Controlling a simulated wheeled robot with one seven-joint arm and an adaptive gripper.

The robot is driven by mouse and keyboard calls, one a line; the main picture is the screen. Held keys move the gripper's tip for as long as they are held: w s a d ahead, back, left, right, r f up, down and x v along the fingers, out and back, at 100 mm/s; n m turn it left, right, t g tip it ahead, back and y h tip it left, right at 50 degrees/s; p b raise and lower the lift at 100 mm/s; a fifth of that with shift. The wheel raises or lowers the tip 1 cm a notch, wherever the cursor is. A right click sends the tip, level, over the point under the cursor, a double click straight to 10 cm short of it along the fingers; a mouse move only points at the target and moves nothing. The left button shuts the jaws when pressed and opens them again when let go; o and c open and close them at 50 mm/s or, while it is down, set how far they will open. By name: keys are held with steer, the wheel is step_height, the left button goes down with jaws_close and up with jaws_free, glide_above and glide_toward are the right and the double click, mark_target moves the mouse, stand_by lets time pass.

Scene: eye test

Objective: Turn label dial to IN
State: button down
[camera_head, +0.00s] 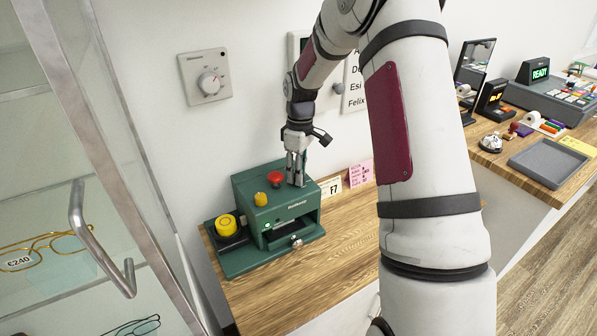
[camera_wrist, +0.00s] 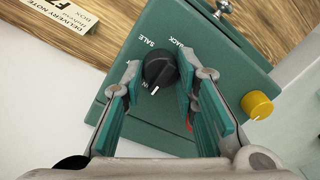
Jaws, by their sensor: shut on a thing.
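The black label dial (camera_wrist: 160,66) sits on the top of the green machine (camera_head: 249,237), with a white mark at its lower edge in the wrist view. Beside it I read SALE, a word ending in ACK that is partly covered, and what looks like IN close to the white mark. Whether the mark lines up exactly with IN I cannot tell. My gripper (camera_head: 296,181) points down onto the machine's top right and is shut on the dial, with one finger on each side. In the head view the fingers hide the dial.
A red button (camera_head: 275,178) and a yellow knob (camera_head: 260,199) stand left of my gripper on the machine. A yellow roll (camera_head: 226,223) is at its left side. An F7 card (camera_head: 331,189) and pink note (camera_head: 361,173) stand to the right. A glass cabinet with a metal handle (camera_head: 84,221) is at left.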

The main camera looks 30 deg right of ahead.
steer(key=c, duration=1.3)
jaws_free()
steer(key=r, duration=1.2)
steer(key=shift+w+d, duration=0.2)
steer(key=shift+d, duration=0.1)
